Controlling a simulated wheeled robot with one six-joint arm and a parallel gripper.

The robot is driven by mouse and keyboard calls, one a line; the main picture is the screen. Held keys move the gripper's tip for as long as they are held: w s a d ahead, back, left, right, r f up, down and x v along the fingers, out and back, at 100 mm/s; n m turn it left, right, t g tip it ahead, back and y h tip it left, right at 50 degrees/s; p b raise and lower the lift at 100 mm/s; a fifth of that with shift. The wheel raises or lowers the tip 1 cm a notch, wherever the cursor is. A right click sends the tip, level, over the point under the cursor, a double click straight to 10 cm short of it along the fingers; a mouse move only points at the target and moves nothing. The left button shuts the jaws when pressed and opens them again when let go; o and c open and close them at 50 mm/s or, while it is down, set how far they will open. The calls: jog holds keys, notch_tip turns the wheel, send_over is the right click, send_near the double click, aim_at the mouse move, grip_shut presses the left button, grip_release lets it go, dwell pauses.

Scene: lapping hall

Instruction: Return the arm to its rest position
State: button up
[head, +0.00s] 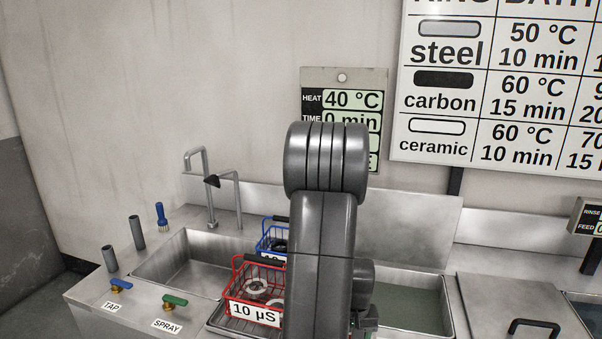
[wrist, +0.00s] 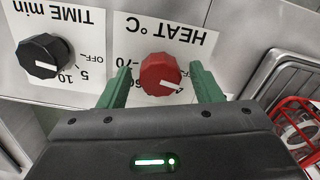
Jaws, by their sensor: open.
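My arm rises in the middle of the head view and hides part of the sink and the wall display behind it. My gripper (wrist: 163,88) shows in the wrist view with its two green fingers apart. The red heat knob (wrist: 160,75) sits between the fingers, and I cannot tell whether they touch it. In the head view the gripper is mostly hidden behind the arm. The black time knob (wrist: 43,56) is to the left of the fingers in the wrist view.
A red basket (head: 232,296) labelled 10 µS holds ring-shaped parts beside my arm. A blue basket (head: 262,244) stands behind it. Tap and spray levers (head: 174,301) are at the front left. The wall display (head: 345,77) reads 40 °C, 0 min. A closed lid (head: 510,300) is at right.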

notch_tip(320, 180, up, 13)
notch_tip(320, 180, down, 13)
jog(key=shift+f, duration=0.2)
jog(key=m+p, duration=0.2)
jog(key=m, duration=0.1)
jog(key=shift+r, duration=0.15)
jog(key=m+p, duration=0.3)
jog(key=m, duration=0.2)
jog(key=shift+r+b, duration=0.35)
jog(key=shift+r, duration=3.2)
